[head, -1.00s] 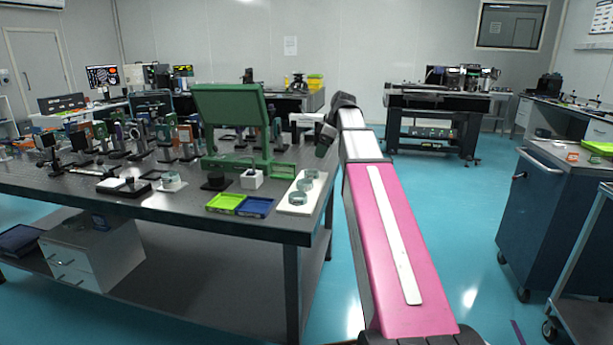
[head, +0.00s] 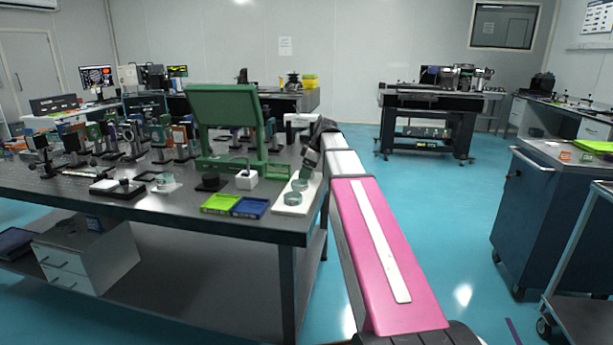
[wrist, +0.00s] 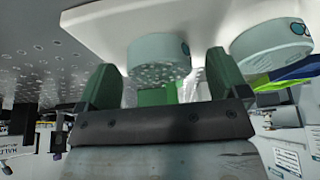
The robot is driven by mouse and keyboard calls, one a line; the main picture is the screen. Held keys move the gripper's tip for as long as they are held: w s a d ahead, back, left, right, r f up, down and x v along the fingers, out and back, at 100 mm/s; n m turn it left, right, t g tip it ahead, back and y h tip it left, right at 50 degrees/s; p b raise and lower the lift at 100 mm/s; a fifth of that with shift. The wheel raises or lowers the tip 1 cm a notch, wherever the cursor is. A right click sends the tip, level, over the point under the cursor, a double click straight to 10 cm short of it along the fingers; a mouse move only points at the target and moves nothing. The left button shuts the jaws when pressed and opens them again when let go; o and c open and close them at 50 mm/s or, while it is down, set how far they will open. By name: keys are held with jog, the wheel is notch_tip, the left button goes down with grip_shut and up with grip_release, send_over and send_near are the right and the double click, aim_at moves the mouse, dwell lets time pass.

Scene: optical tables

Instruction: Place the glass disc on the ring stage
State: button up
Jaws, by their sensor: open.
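Pale glass discs stand on a white tray at the table's right end. Two show clearly in the head view, a front one (head: 292,198) and one behind it (head: 299,185); my gripper covers the spot farther back. My gripper (head: 306,165) is low over the back of the tray. In the wrist view, which looks upside down, its green fingertips (wrist: 162,84) are apart, with one glass disc (wrist: 158,62) between or just beyond them. Another disc (wrist: 268,45) is to the right. I cannot tell for certain which fixture is the ring stage; a round clear piece (head: 165,182) sits farther left.
The white tray (head: 281,209) lies beside blue (head: 250,208) and green (head: 220,204) trays. A white block (head: 247,180), a black round piece (head: 210,182) and a large green stand (head: 226,115) are nearby. Several optic mounts crowd the table's left.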

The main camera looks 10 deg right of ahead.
jog(key=c, duration=1.2)
jog(key=shift+r, duration=0.2)
